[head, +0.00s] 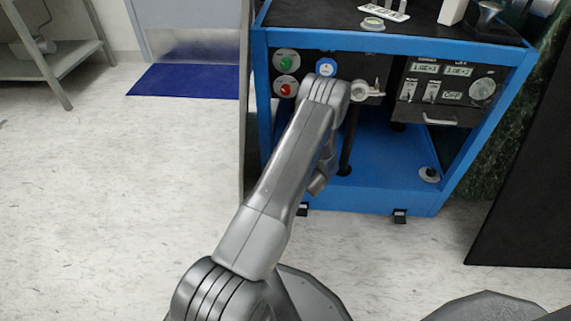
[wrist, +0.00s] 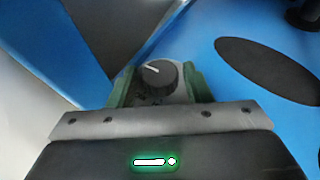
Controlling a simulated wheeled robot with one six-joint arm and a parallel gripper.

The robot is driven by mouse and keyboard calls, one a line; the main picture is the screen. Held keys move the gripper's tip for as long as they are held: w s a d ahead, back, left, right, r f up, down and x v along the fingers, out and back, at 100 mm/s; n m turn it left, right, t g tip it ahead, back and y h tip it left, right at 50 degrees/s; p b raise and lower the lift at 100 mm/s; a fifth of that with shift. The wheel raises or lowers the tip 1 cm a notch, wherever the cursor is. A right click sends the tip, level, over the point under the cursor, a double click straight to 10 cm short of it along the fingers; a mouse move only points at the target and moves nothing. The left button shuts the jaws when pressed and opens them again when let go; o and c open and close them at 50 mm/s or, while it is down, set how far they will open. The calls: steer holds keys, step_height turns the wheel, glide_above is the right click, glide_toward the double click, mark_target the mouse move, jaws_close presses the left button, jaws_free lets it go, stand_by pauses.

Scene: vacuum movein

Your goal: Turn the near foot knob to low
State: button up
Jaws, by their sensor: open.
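A round black knob (wrist: 160,76) with a white pointer line shows in the wrist view, on a pale plate with small dark marks. Its line points to the upper left of that view. My gripper (wrist: 159,84) has its green fingers apart, one on each side of the knob; I cannot tell whether they touch it. In the head view my arm hides this knob and the fingertips. Another dark knob on a pale round plate (head: 429,174) sits at the right of the blue cabinet's lower deck (head: 385,175).
The blue cabinet frame (head: 395,202) has posts at both sides. A dark panel stands at the right. The left floor is clear.

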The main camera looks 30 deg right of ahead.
steer(key=shift+w, duration=0.15)
steer(key=shift+c, duration=0.3)
steer(key=c, duration=0.7)
steer(key=shift+o, duration=0.2)
steer(key=shift+n+y, duration=0.3)
steer(key=shift+y, duration=0.1)
steer(key=n+y, duration=0.3)
steer(key=shift+w+d+f+g+y, duration=0.1)
steer(key=shift+d+g+y, duration=0.2)
steer(key=shift+g, duration=0.1)
steer(key=shift+d+n+g+y, duration=0.1)
steer(key=shift+n+g+y, duration=1)
steer(key=shift+n+y, duration=0.75)
steer(key=shift+n, duration=0.25)
